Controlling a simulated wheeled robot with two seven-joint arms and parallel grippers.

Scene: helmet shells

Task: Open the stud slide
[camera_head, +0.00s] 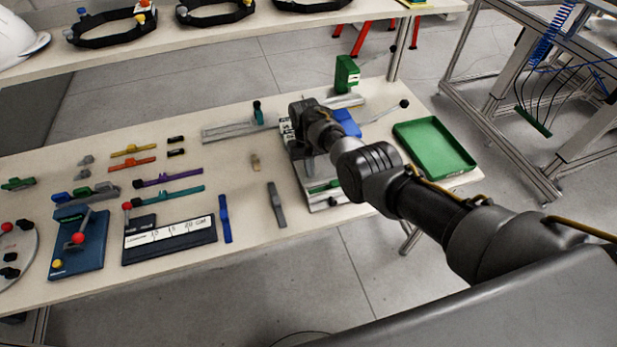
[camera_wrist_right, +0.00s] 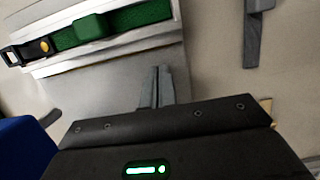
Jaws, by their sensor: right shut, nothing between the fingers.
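In the right wrist view, a green bar (camera_wrist_right: 110,25) lies in a channel between silver rails on a grey metal fixture (camera_wrist_right: 110,80). A black piece (camera_wrist_right: 38,48) with a round yellow-orange stud sits at its left end. I take this to be the stud slide. In the head view, part of the green bar (camera_head: 324,187) shows at the fixture's front, left of my right arm, which hides much of the fixture. My right gripper (camera_wrist_right: 160,72) is shut and empty over the bare grey plate, apart from the bar. My left gripper is out of view.
A green tray (camera_head: 466,166) stands right of the fixture, with a blue block (camera_head: 347,122) and a green upright holder (camera_head: 346,74) behind. A grey bar (camera_head: 276,205) and a blue bar (camera_head: 225,218) lie to the left. Bare table separates them.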

